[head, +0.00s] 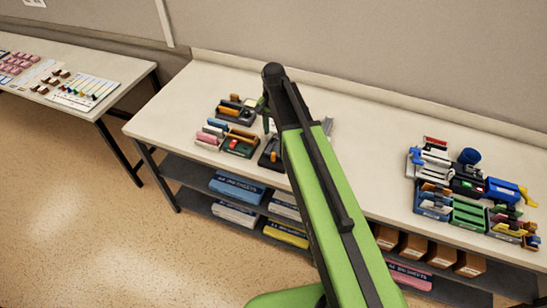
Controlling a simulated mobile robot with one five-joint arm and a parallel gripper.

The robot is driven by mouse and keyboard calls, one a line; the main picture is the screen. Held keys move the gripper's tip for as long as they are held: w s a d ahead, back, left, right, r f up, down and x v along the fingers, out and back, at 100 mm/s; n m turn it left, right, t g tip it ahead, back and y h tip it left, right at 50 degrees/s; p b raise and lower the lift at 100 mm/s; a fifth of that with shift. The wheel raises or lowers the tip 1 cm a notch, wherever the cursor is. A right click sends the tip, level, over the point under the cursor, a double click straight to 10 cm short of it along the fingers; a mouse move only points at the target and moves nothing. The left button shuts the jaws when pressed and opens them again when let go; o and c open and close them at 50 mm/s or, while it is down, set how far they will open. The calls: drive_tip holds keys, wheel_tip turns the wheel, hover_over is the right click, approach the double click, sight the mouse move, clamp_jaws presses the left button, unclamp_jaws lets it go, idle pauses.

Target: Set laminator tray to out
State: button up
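Several small desktop machines stand on the left part of the long white table (370,130). One is a dark machine with a yellow-orange bar (236,113). In front of it is a dark machine with red and green parts and a tan bar (240,146). A third dark machine (270,155) is partly hidden by my arm. I cannot tell which one is the laminator, nor see its tray setting. My gripper (267,116) points down by these machines, mostly hidden behind my green arm, and its fingers are not clear.
A pink-and-white item (209,134) stands left of the machines. A crowded group of coloured holders and a blue-yellow tool (505,190) stands at the table's right. Paper packs (237,186) and boxes fill the shelf below. Another table (110,60) is at the left.

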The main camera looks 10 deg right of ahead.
sight(273, 154)
wheel_tip(273, 154, down, 13)
drive_tip(key=b, duration=1.1)
clamp_jaws()
idle(0.5)
